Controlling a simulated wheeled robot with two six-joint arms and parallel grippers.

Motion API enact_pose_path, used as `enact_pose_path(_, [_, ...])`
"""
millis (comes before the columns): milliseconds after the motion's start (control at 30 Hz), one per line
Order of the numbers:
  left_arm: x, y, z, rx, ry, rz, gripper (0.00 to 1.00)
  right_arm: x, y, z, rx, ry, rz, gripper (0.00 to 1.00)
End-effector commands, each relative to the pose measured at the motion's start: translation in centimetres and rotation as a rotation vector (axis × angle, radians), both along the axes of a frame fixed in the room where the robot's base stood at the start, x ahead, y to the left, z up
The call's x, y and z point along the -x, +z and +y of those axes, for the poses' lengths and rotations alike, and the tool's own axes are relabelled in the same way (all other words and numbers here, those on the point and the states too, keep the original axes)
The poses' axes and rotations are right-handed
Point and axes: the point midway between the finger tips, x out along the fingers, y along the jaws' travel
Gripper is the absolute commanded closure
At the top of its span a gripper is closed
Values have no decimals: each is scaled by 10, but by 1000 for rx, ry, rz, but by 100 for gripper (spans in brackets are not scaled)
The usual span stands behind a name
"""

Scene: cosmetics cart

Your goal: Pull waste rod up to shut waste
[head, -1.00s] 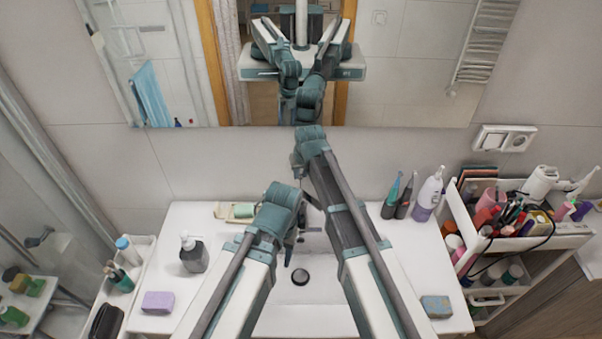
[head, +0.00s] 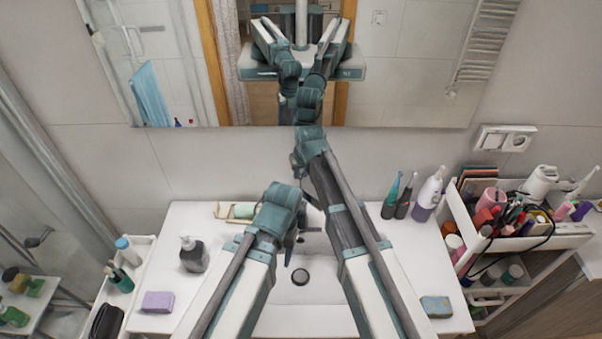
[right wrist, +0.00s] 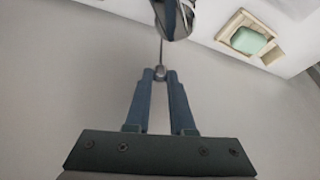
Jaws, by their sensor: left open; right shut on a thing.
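The waste rod (right wrist: 161,52) is a thin metal rod behind the chrome tap (right wrist: 178,14) in the right wrist view. My right gripper (right wrist: 160,76) is shut on the small knob at the rod's end. In the head view my right gripper (head: 298,168) is mostly hidden by its own arm, and the rod cannot be made out. The waste (head: 300,277) is a dark round plug in the white basin; its height is too small to tell. My left gripper (head: 289,254) is open and empty above the basin, left of the waste.
A soap dish (head: 222,212) with green soap also shows in the right wrist view (right wrist: 275,54). A soap dispenser (head: 193,254) and purple sponge (head: 157,302) stand left. Toothbrushes (head: 404,203) and a full cosmetics cart (head: 560,241) are right. The mirror wall is close behind.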

Motion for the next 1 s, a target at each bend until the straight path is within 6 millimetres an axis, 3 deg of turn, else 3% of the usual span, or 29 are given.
enact_pose_path(367, [0, 22, 0, 1, 4, 0, 50, -1, 22, -2, 4, -3, -3, 100])
enact_pose_path(667, [0, 20, 0, 1, 5, 0, 50, -2, 21, -2, 3, -3, -5, 100])
enact_pose_path(700, [0, 20, 0, 1, 5, 0, 50, -2, 21, -2, 3, -3, -5, 71])
enact_pose_path(833, [0, 20, 0, 1, 5, 0, 50, -2, 21, -2, 2, -2, -4, 48])
enact_pose_path(1000, [0, 20, 0, 1, 5, 0, 50, -1, 20, -1, 1, -1, -2, 47])
